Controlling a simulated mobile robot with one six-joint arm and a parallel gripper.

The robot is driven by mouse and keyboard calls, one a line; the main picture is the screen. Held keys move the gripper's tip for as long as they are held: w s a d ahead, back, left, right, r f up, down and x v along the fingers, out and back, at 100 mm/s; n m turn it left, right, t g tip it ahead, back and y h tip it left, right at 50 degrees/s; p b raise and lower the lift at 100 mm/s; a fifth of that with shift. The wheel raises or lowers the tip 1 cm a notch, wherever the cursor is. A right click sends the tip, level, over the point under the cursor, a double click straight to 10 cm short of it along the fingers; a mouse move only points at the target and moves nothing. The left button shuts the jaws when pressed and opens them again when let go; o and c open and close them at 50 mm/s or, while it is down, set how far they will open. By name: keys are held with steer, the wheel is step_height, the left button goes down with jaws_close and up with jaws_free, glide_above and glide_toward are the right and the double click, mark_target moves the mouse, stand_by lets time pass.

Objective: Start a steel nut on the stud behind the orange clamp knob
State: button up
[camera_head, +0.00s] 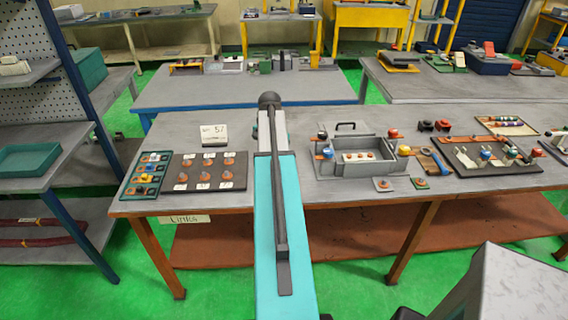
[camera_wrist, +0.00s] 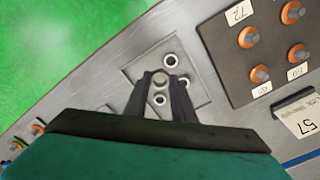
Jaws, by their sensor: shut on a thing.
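My gripper (camera_wrist: 160,82) has its two dark fingers closed around a small round steel nut (camera_wrist: 160,79) in the wrist view. It is over a grey square tray (camera_wrist: 201,97) where other steel nuts (camera_wrist: 170,61) lie. Whether the held nut is clear of the tray, I cannot tell. In the head view my own arm hides the gripper and this tray. A grey box fixture (camera_head: 350,172) stands to the right of my arm, with coloured knobs at its corners.
A dark board with several orange-based pegs and number labels (camera_head: 236,184) lies left of my arm. A card marked 57 (camera_head: 214,134) stands behind it. Small tiles (camera_head: 383,184) lie in front of the fixture. A tool board (camera_head: 490,163) is further right.

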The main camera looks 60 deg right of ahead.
steer(key=w+a+f+n, duration=0.1)
steer(key=w+a, duration=0.1)
steer(key=a, duration=0.1)
steer(key=w+a+f+n+b, duration=0.1)
steer(key=w+a, duration=0.2)
steer(key=a, duration=0.1)
steer(key=w+a+f+n+b, duration=0.1)
steer(key=w+a+n, duration=0.1)
steer(key=w+a, duration=0.1)
steer(key=shift+w+a+f, duration=0.15)
steer(key=shift+w+a, duration=0.05)
steer(key=shift+a, duration=0.45)
steer(key=w+a+f+n+b, duration=0.2)
steer(key=a+n, duration=0.3)
steer(key=a, duration=0.9)
steer(key=w+a+f+n+b, duration=0.2)
steer(key=w+a+f+n, duration=0.1)
steer(key=a, duration=1.2)
steer(key=w+a+f+n+b, duration=0.2)
steer(key=a+f+n, duration=0.2)
steer(key=a, duration=1.1)
steer(key=n, duration=0.3)
steer(key=shift+w+f, duration=0.2)
steer(key=shift+f, duration=0.2)
